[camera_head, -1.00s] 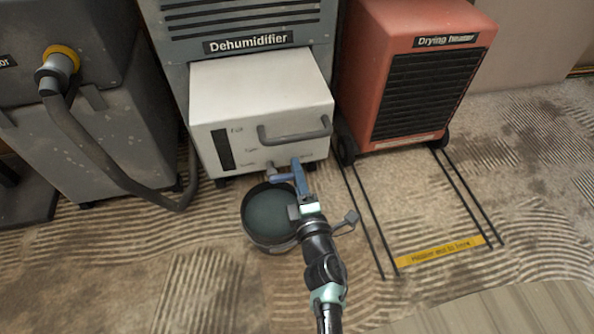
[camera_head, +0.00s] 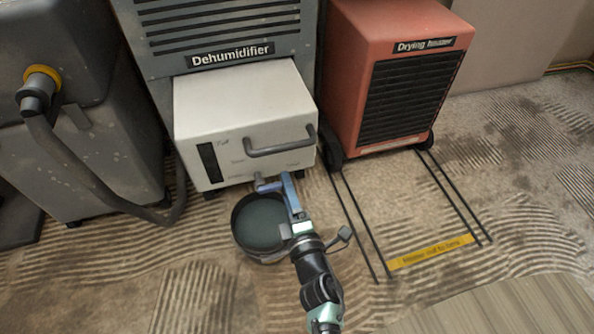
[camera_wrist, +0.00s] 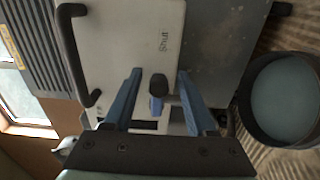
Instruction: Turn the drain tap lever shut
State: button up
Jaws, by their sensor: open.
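The drain tap (camera_head: 262,184) is on the lower front of the white tank of the dehumidifier, above the dark bucket (camera_head: 240,238). In the wrist view the tap lever (camera_wrist: 158,87), with a dark rounded end and a blue part, lies between my two blue fingers. My gripper (camera_wrist: 159,74) is open, with a gap on each side of the lever. In the head view my gripper (camera_head: 288,183) is just right of the tap, and its fingers partly cover the tap area. The word "Shut" (camera_wrist: 164,42) is printed on the tank near the lever.
A grey bar handle (camera_head: 282,146) sticks out of the tank above the tap. The bucket holds greenish water. An orange drying heater (camera_head: 395,80) stands to the right, and a grey machine with a hose (camera_head: 95,190) to the left. The floor at the right front is open.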

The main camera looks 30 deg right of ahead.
jog(key=p+v, duration=0.2)
jog(key=v, duration=0.9)
jog(key=shift+w+r, duration=0.15)
